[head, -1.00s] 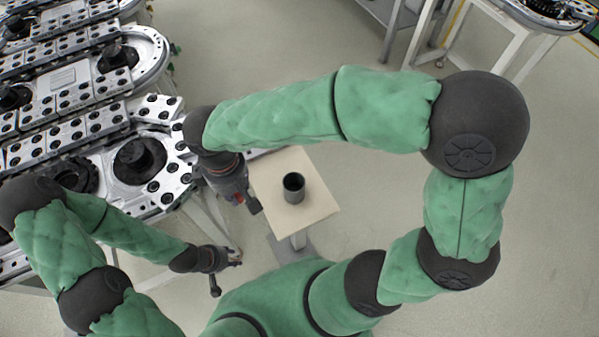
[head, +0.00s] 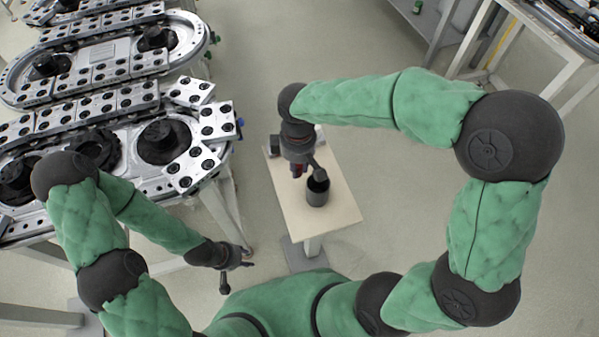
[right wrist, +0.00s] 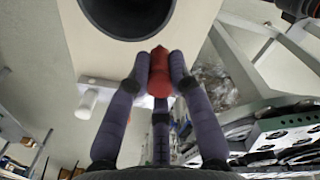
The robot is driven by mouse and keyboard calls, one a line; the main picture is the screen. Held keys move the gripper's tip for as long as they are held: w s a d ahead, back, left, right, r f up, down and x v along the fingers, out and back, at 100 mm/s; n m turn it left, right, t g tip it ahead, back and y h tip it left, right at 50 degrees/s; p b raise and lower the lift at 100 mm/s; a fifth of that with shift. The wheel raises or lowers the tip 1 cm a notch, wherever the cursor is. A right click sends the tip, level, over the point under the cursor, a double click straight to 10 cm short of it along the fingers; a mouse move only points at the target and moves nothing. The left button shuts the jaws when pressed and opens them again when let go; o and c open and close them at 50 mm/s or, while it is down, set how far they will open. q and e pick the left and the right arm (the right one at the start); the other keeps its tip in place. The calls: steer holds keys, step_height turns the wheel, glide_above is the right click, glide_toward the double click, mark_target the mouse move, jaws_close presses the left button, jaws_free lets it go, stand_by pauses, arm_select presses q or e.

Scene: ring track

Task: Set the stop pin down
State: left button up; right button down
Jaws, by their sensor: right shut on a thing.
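The red stop pin (right wrist: 159,72) is between the fingertips of my right gripper (right wrist: 160,78) in the right wrist view. In the head view my right gripper (head: 303,168) is over the small pale table (head: 342,212), just left of and behind the dark open cup (head: 317,190). A bit of the red pin (head: 297,171) shows there, mostly covered by the gripper. The cup rim (right wrist: 128,34) fills the top of the right wrist view, close to the pin. I cannot tell whether the pin touches the table. My left gripper (head: 238,276) is open and empty, left of the table.
The ring track (head: 120,115) with black hubs and plates fills the left; its near end is close to the table. A white cylinder (right wrist: 89,102) is at the table's edge in the right wrist view. Another bench (head: 540,40) stands at the upper right. Floor is clear between.

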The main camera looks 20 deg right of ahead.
mark_target(299, 173)
steer(key=shift+w+d+f+b, duration=0.15)
steer(key=shift+f+b, duration=0.45)
steer(key=shift+f, duration=1.25)
steer(key=shift+f, duration=0.15)
steer(key=c, duration=1.1)
jaws_free()
step_height(299, 173, up, 12)
steer(key=p, duration=0.4)
steer(key=shift+r, duration=0.2)
